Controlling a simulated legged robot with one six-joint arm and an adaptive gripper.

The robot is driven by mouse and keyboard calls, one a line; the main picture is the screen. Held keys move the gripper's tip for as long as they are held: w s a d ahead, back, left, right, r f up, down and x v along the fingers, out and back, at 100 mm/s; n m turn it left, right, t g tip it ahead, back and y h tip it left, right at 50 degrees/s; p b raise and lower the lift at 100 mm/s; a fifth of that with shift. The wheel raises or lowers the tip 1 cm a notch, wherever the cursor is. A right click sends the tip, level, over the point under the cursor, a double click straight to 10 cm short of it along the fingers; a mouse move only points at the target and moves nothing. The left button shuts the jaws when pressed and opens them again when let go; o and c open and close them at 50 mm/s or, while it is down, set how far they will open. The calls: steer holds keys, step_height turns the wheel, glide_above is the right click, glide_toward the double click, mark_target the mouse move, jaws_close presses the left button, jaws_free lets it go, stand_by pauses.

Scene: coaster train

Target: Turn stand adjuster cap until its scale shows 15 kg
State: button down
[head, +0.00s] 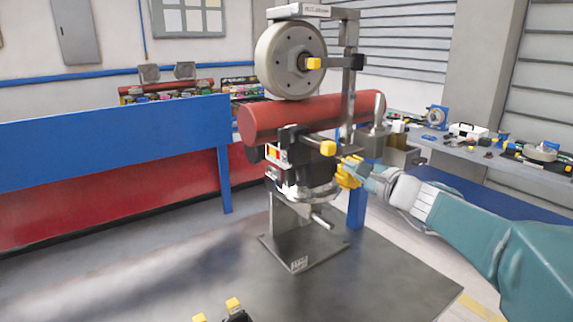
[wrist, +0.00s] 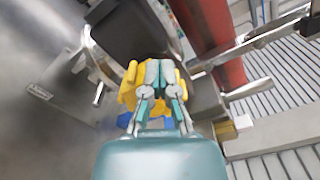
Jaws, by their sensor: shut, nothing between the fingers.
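A metal test stand (head: 296,240) stands on the grey table and carries a red roller with a grey wheel (head: 290,60) above it. A yellow lobed knob (head: 348,175) sits on the right side of the stand's lower clamp; it looks like the adjuster cap. My gripper (head: 362,172) is at this knob from the right, fingers shut. In the wrist view the closed fingertips (wrist: 160,82) overlap the yellow knob (wrist: 128,92), partly hiding it. I cannot tell whether they touch it. No scale reading is legible.
The red roller (head: 300,115) lies above the clamp. A workbench (head: 500,160) with tools stands at right. The table front is mostly clear.

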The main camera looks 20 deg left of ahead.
steer(key=shift+s+a+f, duration=0.2)
steer(key=shift+f, duration=0.45)
steer(key=shift+s+a+f, duration=0.15)
steer(key=shift+s+f, duration=0.05)
steer(key=shift+f, duration=0.4)
stand_by(0.3)
steer(key=shift+s+a, duration=0.1)
steer(key=shift+s, duration=0.05)
steer(key=v, duration=0.6)
steer(key=shift+s+r, duration=0.2)
steer(key=shift+a, duration=0.15)
steer(key=w+a+r, duration=0.2)
steer(key=w+a, duration=0.1)
steer(key=w, duration=0.2)
steer(key=shift+a+r, duration=0.2)
steer(key=shift+a, duration=0.2)
stand_by(0.4)
steer(key=shift+w+d+f, duration=0.2)
steer(key=shift+f, duration=0.1)
stand_by(0.7)
